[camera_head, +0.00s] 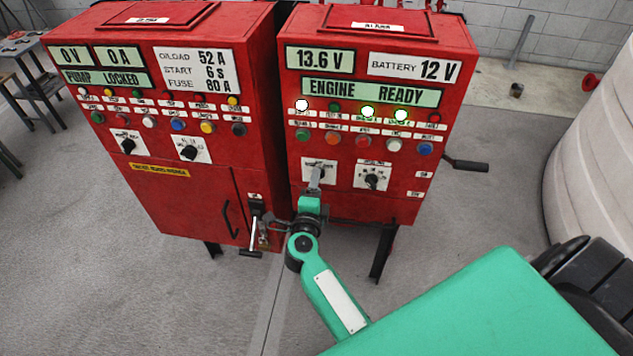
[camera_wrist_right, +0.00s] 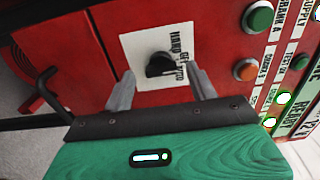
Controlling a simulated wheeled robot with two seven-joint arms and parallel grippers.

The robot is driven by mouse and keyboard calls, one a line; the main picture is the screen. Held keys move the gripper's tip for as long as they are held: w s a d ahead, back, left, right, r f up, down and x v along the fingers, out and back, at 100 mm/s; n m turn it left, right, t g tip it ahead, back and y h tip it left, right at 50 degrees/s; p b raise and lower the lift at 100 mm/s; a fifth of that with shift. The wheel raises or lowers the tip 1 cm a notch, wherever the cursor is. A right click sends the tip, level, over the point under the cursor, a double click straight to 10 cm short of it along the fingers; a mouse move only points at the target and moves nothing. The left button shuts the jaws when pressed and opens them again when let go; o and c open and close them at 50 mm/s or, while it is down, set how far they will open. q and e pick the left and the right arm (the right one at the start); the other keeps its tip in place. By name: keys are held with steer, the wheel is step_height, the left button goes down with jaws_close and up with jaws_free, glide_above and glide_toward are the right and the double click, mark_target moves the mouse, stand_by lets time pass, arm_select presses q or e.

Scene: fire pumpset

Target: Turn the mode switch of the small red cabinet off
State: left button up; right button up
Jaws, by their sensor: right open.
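Two red cabinets stand side by side. The right one (camera_head: 345,190) looks narrower and reads "ENGINE READY". Its left switch plate (camera_head: 308,166) is partly covered by my right gripper (camera_head: 316,174) in the head view. In the right wrist view, the black knob (camera_wrist_right: 160,65) sits on a white plate (camera_wrist_right: 140,45) marked with OFF, HAND and what looks like AUTO. The open fingers of my right gripper (camera_wrist_right: 163,76) are on either side of the knob, with a visible gap; contact is unclear. I cannot tell exactly which mark the knob points to. My left gripper is not in view.
A second black switch (camera_head: 372,181) is to the right on the same cabinet, with rows of buttons and lamps above. The wider left cabinet (camera_head: 190,205) stands close by, with handles near my right arm. A pale tank (camera_head: 595,170) is at the right edge.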

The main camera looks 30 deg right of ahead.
steer(key=v, duration=0.6)
stand_by(0.3)
